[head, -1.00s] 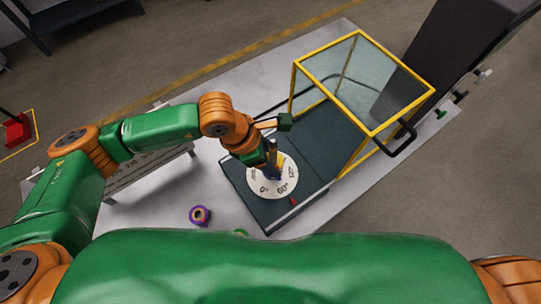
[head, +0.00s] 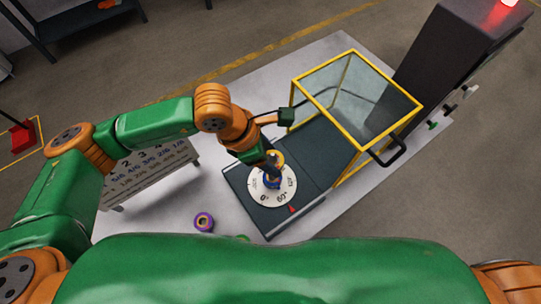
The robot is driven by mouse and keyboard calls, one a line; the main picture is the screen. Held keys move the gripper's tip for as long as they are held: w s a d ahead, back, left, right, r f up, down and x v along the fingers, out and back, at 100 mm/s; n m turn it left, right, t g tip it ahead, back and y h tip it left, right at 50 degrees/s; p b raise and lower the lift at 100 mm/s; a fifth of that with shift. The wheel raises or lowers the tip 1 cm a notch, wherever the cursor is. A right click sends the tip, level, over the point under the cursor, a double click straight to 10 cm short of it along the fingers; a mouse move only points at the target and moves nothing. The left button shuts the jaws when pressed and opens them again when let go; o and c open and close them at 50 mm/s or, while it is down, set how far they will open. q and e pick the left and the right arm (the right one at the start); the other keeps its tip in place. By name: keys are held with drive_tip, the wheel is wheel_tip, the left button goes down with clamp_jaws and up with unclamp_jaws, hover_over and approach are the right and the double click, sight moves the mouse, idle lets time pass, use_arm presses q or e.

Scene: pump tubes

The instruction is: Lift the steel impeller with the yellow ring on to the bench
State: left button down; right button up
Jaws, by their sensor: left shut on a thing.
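The steel impeller with the yellow ring (head: 279,157) is at the jaws of my left gripper (head: 271,163), just above the white dial (head: 258,198). The gripper is shut on it and covers much of it. A blue-ringed part (head: 272,183) shows just below, at the middle of the dial. The pale bench (head: 225,217) lies around the dark plate that carries the dial. My right gripper is out of view.
A yellow-framed clear guard (head: 345,110) stands on the bench behind the dark plate (head: 270,222). A purple-ringed part (head: 204,222) lies at front left. A number board (head: 150,172) stands at left. A dark column (head: 455,50) rises at right.

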use_arm(q)
drive_tip(key=shift+r+p, duration=2.25)
drive_tip(key=shift+r, duration=1.9)
drive_tip(key=shift+f, duration=0.1)
